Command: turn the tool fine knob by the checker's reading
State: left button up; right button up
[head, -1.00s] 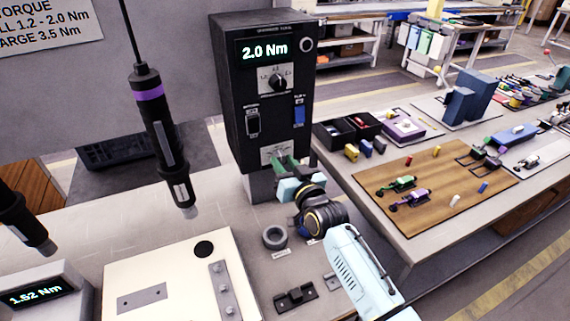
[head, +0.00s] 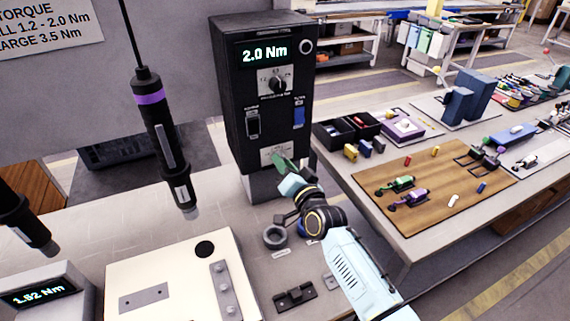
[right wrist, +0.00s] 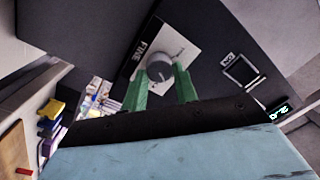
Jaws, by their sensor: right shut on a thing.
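The dark control box (head: 238,110) stands upright and its display (head: 265,53) reads 2.0 Nm. The checker (head: 40,290) at the lower left reads 1.52 Nm. The grey fine knob (right wrist: 160,69) sits on a pale plate marked FINE, low on the box front. My right gripper (head: 283,162) is at that plate, its green fingers shut on the fine knob, one on each side in the right wrist view (right wrist: 161,75). The knob is mostly hidden in the head view. My left gripper is not in view.
A screwdriver with a purple band (head: 160,130) hangs left of the box; another tool (head: 25,222) hangs farther left. A cream panel (head: 165,275), a grey ring (head: 275,236) and a black bracket (head: 294,297) are on the bench. The wooden board (head: 440,190) is on the right-hand table.

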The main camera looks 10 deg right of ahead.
jog(key=m, duration=0.5)
jog(key=shift+f+m, duration=0.1)
jog(key=shift+m, duration=0.3)
dwell(0.4)
jog(key=o, duration=1)
jog(key=v, duration=1.3)
jog(key=shift+s+f, duration=0.1)
jog(key=shift+s, duration=0.1)
